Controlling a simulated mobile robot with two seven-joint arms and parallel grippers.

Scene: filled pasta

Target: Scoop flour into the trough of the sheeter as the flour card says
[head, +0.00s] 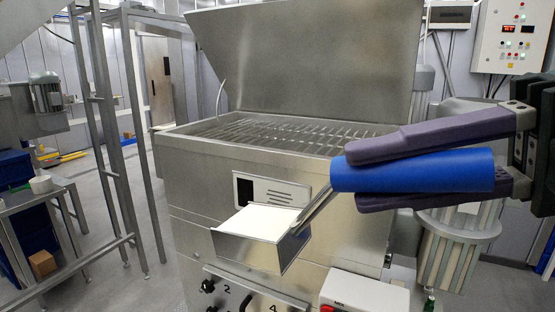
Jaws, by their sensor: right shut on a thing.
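A metal scoop (250,250) with a blue handle (420,172) is in the middle of the head view. Its square pan holds white flour (262,221) with a flat top. My right gripper (357,177) comes in from the right, its two purple fingers shut on the blue handle, one above and one below. The scoop hangs in front of a large steel machine (185,160) with a raised lid and a grate over its open top. I cannot tell whether this machine is the sheeter. My left gripper is out of view, and no readable flour card shows.
A label plate (243,189) is on the machine front, partly behind the scoop. Numbered knobs (208,286) and a white box (365,293) are below. A steel frame (110,150) and a small table (25,195) with a white bowl (41,184) stand left.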

